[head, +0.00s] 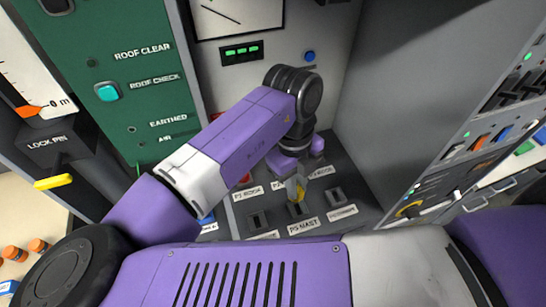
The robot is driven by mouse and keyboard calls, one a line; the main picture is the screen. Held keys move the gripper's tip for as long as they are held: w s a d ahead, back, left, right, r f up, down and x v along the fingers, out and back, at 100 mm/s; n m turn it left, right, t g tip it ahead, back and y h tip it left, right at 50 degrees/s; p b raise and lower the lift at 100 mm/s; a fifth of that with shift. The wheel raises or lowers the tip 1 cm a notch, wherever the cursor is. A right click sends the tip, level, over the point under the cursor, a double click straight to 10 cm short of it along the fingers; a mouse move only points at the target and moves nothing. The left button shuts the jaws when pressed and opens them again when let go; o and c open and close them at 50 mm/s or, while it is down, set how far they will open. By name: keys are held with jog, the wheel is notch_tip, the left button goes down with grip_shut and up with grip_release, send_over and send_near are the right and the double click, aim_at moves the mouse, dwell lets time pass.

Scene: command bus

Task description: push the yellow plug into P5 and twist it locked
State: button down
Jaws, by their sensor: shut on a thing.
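The yellow plug (300,193) is small and partly hidden by my gripper. My gripper (297,181) is shut on it, pointing down at the dark socket panel. The P5 socket (296,210), above the label reading P5 MAST, lies directly below the plug in the picture. The plug's lower end is close to this socket. I cannot tell whether it touches or has entered it, nor how it is turned.
Other dark sockets sit left (257,219) and right (337,196) of P5. A green panel (140,90) stands at the left, with a grey cabinet wall (400,110) close on the right. A switch console (480,140) is at far right.

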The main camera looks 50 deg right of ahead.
jog(key=m, duration=0.1)
jog(key=s+m, duration=0.1)
jog(key=shift+d+r+m+y, duration=0.1)
jog(key=shift+d+m+y, duration=0.2)
jog(key=shift+m, duration=0.5)
jog(key=shift+f+b, duration=2.15)
jog(key=shift+f, duration=0.55)
jog(key=shift+f+b, duration=0.7)
jog(key=shift+f, duration=0.15)
jog(key=m+b, duration=0.1)
jog(key=m, duration=0.3)
jog(key=shift+t, duration=0.4)
